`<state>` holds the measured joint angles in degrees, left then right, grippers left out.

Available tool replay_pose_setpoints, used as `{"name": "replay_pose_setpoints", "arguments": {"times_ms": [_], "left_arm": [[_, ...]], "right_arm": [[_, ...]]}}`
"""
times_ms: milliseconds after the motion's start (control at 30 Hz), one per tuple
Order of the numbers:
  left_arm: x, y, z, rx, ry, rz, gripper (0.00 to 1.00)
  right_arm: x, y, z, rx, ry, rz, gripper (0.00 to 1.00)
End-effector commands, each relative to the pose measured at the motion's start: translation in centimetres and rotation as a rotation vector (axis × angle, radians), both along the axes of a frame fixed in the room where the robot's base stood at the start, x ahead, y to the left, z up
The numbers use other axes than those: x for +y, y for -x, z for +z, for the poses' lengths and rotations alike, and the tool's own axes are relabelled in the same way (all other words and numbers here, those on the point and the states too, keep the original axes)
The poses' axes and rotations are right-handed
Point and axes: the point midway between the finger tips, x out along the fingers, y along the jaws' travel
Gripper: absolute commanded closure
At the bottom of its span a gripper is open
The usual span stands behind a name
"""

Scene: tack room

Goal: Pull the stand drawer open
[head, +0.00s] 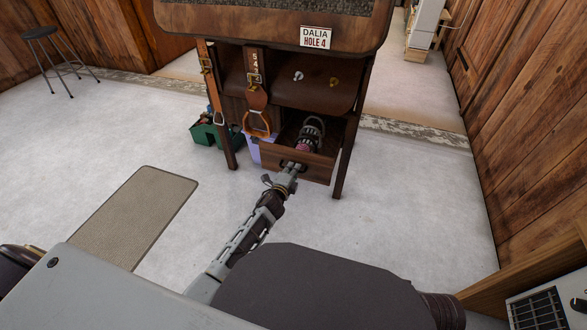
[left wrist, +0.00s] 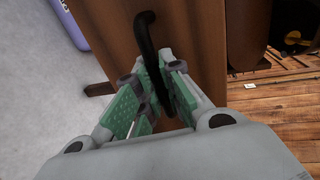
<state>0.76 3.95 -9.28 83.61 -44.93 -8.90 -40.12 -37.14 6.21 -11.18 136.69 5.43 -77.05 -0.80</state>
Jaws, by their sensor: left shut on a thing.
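The stand drawer (head: 320,169) is a brown wooden drawer low in the saddle stand. It stands partly open, pulled out toward me, and its inside shows from above with a dark brush-like item (head: 312,131) in it. My left gripper (head: 293,167) is at the drawer front. In the left wrist view its green-padded fingers (left wrist: 160,88) are shut on the black drawer handle (left wrist: 147,38), with the wooden drawer front (left wrist: 200,45) just behind. The gripper hides the handle in the head view. My right gripper is not in view.
The wooden stand (head: 340,25) rises above the drawer, with straps and a stirrup (head: 257,122) hanging at its left. A green tote (head: 206,135) and a lavender box (head: 252,149) sit beside its left legs. A mat (head: 135,215) lies left; the pale floor right is clear.

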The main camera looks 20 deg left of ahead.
Motion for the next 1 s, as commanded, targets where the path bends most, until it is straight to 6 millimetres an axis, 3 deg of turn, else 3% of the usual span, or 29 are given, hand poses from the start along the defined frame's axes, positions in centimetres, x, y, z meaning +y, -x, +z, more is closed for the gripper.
{"name": "replay_pose_setpoints", "arguments": {"times_ms": [367,400,433,1000], "left_arm": [[0.10,0.04,0.00,0.000,0.000,0.002,1.00],[0.10,0.04,-0.01,0.000,0.000,0.002,0.85],[0.10,0.04,0.00,0.000,0.000,0.001,0.82],[0.05,0.63,0.08,0.000,0.000,0.000,0.81]], "right_arm": [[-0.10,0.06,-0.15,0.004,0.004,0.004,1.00],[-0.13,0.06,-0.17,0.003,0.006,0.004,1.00],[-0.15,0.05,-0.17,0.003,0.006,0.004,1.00],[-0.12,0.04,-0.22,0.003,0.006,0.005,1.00]]}}
